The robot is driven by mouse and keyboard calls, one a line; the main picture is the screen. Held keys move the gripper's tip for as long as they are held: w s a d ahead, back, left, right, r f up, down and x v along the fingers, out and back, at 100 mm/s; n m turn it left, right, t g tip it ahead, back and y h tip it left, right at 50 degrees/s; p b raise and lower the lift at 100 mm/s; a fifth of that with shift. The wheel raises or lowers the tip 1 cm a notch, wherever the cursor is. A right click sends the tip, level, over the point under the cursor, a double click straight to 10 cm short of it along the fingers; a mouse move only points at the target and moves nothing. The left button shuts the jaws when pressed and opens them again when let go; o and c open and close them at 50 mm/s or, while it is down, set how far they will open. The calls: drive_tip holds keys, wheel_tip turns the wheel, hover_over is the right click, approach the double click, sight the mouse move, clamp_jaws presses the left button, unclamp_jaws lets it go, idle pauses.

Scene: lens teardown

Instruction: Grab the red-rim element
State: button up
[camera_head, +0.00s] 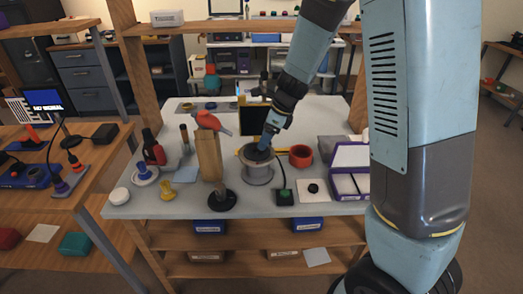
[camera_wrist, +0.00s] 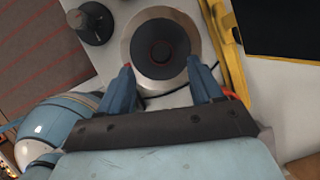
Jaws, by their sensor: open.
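A grey cylindrical barrel (camera_head: 258,173) stands on the workbench, its round dark top below my gripper (camera_head: 266,143). In the wrist view the pale rim of the barrel (camera_wrist: 129,50) surrounds a dark disc with a dim reddish-brown round centre (camera_wrist: 160,52); I cannot tell for sure whether this is the red-rim element. My gripper also shows there (camera_wrist: 160,73), with its blue fingers apart at the barrel's near side and nothing visible between them. A red round cup or ring (camera_head: 300,157) stands just right of the barrel.
A wooden block (camera_head: 209,158) with a red tool on it stands left of the barrel. A black-based stand (camera_head: 222,201) is in front, a purple-edged box (camera_head: 349,172) at right. A yellow-edged dark panel (camera_head: 254,120) is behind. The bench's front left is partly clear.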

drive_tip(key=shift+x, duration=2)
drive_tip(key=shift+w+a, duration=0.1)
drive_tip(key=shift+w, duration=0.05)
drive_tip(key=shift+c, duration=0.4)
drive_tip(key=c, duration=1)
